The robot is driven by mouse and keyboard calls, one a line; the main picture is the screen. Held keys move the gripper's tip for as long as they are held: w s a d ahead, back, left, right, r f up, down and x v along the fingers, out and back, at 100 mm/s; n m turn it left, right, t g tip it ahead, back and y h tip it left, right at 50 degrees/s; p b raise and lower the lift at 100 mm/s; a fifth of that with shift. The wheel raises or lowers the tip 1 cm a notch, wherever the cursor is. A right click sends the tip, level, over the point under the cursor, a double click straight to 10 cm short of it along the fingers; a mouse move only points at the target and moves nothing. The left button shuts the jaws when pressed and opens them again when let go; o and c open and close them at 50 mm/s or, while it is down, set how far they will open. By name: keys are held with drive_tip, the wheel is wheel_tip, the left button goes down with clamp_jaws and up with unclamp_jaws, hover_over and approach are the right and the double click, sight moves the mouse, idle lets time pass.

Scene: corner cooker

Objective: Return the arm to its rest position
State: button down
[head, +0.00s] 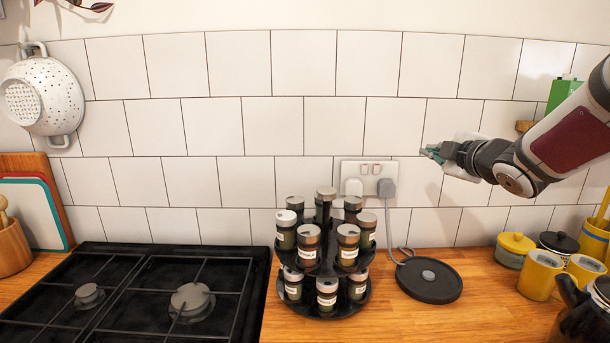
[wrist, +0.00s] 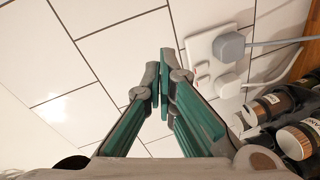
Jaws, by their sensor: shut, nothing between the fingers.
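My gripper (head: 432,152) is at the right in the head view, on my arm that reaches in from the right edge.
A black spice rack (head: 322,290) with several jars stands below left of my gripper. A double socket (head: 370,172) with plugs and a round black base (head: 428,280) are below. Yellow pots (head: 541,272) and a kettle (head: 585,315) crowd the right; a hob (head: 140,295) is left.

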drive_tip(key=s+a+f+m+g, duration=0.3)
drive_tip(key=s+m+g, duration=0.1)
drive_tip(key=s, duration=0.9)
drive_tip(key=s+a+f+m+g+h, duration=0.1)
drive_tip(key=s+a+f+m+g, duration=0.2)
drive_tip(key=s, duration=1.1)
drive_tip(key=s+a+f+m+g, duration=0.2)
drive_tip(key=s+f+m+g, duration=0.2)
drive_tip(key=s+m, duration=0.4)
drive_tip(key=s+f, duration=0.1)
drive_tip(key=s, duration=0.4)
drive_tip(key=shift+s+a+m+g+h+p, duration=0.25)
drive_tip(key=shift+a+m+g+h+p, duration=0.05)
drive_tip(key=shift+a+m, duration=0.1)
